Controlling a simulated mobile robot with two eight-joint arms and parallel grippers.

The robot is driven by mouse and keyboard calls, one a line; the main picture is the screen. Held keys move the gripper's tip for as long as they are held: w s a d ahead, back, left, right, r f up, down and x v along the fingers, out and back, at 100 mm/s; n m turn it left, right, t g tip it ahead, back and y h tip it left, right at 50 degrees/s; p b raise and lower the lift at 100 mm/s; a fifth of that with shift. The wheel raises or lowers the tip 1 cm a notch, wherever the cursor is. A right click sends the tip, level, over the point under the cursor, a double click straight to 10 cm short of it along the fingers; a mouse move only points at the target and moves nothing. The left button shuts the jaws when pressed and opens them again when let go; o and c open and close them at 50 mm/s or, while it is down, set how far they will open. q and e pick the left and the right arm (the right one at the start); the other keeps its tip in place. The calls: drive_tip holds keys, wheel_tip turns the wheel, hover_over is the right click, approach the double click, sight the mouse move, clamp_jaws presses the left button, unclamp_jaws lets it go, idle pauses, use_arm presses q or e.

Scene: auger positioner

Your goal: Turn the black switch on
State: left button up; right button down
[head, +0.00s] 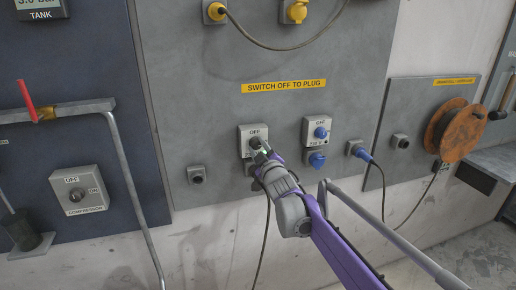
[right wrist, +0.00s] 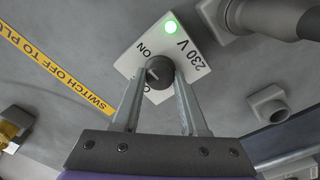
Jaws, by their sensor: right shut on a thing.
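The black switch (head: 255,142) is a round knob on a light grey box (head: 242,131) on the grey wall panel, under the yellow "SWITCH OFF TO PLUG" label. My right gripper (head: 263,153) reaches it from the lower right and hides part of the box. In the right wrist view, the knob (right wrist: 159,70) sits between the fingertips of my right gripper (right wrist: 160,80), which is shut on it. The box's plate (right wrist: 196,62) reads "230 V" and "ON"; another label is partly hidden by the knob and fingers. A green lamp (right wrist: 172,27) on it is lit. My left gripper is not in view.
A similar box with a blue switch (head: 320,133) is to the right, with a blue plug and cable (head: 363,155) beside it. A small grey socket (head: 197,175) is at lower left. A compressor switch box (head: 76,190) and pipe (head: 128,175) are farther left. An orange reel (head: 458,130) is at right.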

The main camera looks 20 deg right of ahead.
idle(0.4)
drive_tip(key=shift+c, duration=2.2)
unclamp_jaws()
drive_tip(key=s+b, duration=0.1)
drive_tip(key=s, duration=0.9)
drive_tip(key=shift+s+d+f, duration=0.2)
drive_tip(key=shift+s+f, duration=0.05)
drive_tip(key=shift+s, duration=0.15)
drive_tip(key=s+a+f+m+g, duration=0.1)
drive_tip(key=s+f+m+g, duration=0.2)
drive_tip(key=s+f, duration=0.5)
drive_tip(key=s+a+f+m+g+p, duration=0.1)
drive_tip(key=s+f+m+g, duration=0.2)
drive_tip(key=s+f, duration=0.6)
drive_tip(key=s+a+f+m+g+p, duration=0.1)
drive_tip(key=s+f+m+g, duration=0.2)
drive_tip(key=s, duration=1.5)
wheel_tip(320, 180, down, 6)
drive_tip(key=g, duration=0.4)
drive_tip(key=shift+s+h, duration=0.3)
